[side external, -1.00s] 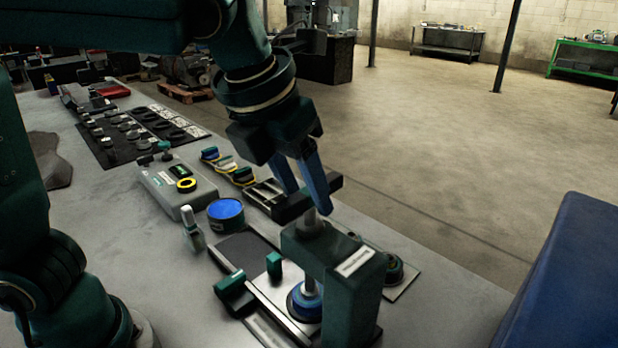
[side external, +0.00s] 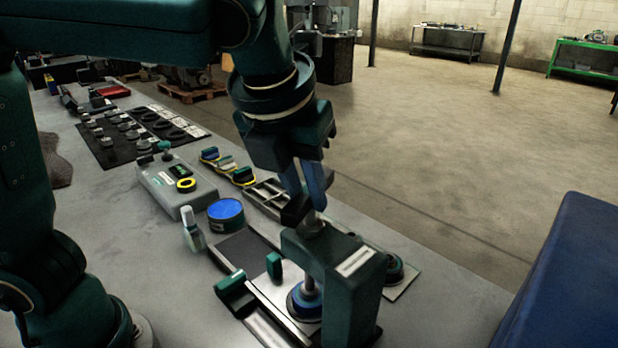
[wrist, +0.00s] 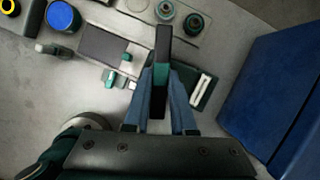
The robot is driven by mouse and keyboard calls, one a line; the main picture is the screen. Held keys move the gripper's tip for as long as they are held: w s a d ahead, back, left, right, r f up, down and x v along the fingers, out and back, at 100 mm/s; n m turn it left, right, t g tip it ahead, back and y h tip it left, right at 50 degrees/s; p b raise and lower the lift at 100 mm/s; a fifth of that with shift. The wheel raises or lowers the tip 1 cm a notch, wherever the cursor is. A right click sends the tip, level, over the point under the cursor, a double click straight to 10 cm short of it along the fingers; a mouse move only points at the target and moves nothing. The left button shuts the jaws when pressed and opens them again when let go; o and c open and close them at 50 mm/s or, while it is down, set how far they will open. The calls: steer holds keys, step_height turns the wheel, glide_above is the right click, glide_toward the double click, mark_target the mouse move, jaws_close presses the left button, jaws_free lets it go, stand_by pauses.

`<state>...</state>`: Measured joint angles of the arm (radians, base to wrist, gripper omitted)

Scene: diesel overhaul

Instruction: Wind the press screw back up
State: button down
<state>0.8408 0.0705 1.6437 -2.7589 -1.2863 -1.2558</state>
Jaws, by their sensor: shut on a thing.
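The press (side external: 345,280) is a dark green frame with a white label, standing at the front of the bench. Its screw (side external: 313,224) rises from the frame's top and carries a black crossbar (side external: 296,210). My gripper (side external: 312,192) points down over the screw top and is shut on the crossbar. In the wrist view the blue fingers of my gripper (wrist: 160,82) sit on either side of the crossbar (wrist: 163,45), which runs up the picture. Below the frame the screw's lower end stands over a blue round part (side external: 303,302). The fingers partly hide the screw head.
A blue tin (side external: 226,215), a small bottle (side external: 193,230) and a grey control box (side external: 178,187) stand left of the press. A green clamp handle (side external: 232,288) lies at its front left. A large blue block (side external: 565,270) is at right, apart from the press.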

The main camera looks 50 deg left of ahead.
steer(key=shift+n, duration=0.4)
steer(key=n+y, duration=0.1)
steer(key=n, duration=0.1)
steer(key=n+g, duration=0.1)
steer(key=n, duration=0.1)
steer(key=shift+w+d+r+y, duration=0.15)
steer(key=shift+y, duration=0.25)
steer(key=c, duration=0.8)
jaws_free()
steer(key=shift+o, duration=0.2)
steer(key=shift+r, duration=2.75)
